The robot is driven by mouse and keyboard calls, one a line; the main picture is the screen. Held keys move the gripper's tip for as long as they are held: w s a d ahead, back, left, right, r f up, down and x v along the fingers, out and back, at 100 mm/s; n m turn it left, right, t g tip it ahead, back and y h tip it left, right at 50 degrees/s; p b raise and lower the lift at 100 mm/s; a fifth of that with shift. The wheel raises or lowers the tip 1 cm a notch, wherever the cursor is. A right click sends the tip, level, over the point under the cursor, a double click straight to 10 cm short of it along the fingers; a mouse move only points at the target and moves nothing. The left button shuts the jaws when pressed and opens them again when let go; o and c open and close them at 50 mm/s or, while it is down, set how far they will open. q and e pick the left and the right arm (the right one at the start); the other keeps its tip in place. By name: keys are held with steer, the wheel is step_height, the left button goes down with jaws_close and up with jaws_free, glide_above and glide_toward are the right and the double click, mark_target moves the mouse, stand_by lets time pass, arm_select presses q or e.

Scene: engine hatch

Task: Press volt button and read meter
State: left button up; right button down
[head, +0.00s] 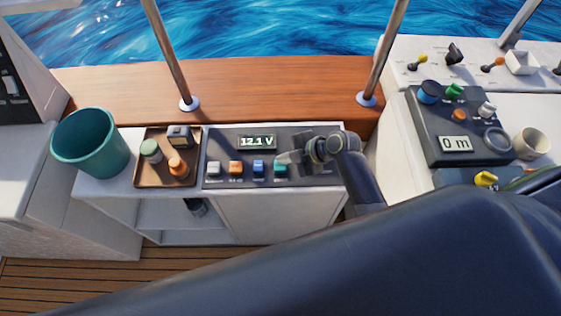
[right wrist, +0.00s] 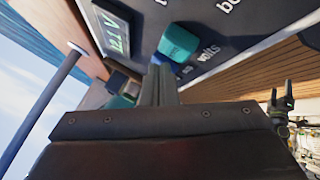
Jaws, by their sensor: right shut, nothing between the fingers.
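The meter display (head: 257,142) on the dark panel is lit and reads 12.1 V. It also shows at a steep angle in the right wrist view (right wrist: 113,30). A teal button (head: 280,168) is the rightmost of a row on the panel; it is large in the right wrist view (right wrist: 178,42), with the printed label "volts" (right wrist: 207,53) beside it. My right gripper (head: 285,159) is shut and empty, its fingertips (right wrist: 161,72) close to the teal button. I cannot tell whether they touch it. My left gripper is not in view.
White (head: 213,168), orange (head: 235,167) and blue (head: 258,166) buttons stand in the same row. Left of the panel are a brown tray (head: 140,179) with small items and a teal bucket (head: 90,145). A second instrument panel (head: 437,155) reads 0 m at right.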

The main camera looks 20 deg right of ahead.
mark_target(285, 166)
step_height(285, 166, up, 5)
steer(key=p, duration=0.4)
stand_by(0.3)
stand_by(0.4)
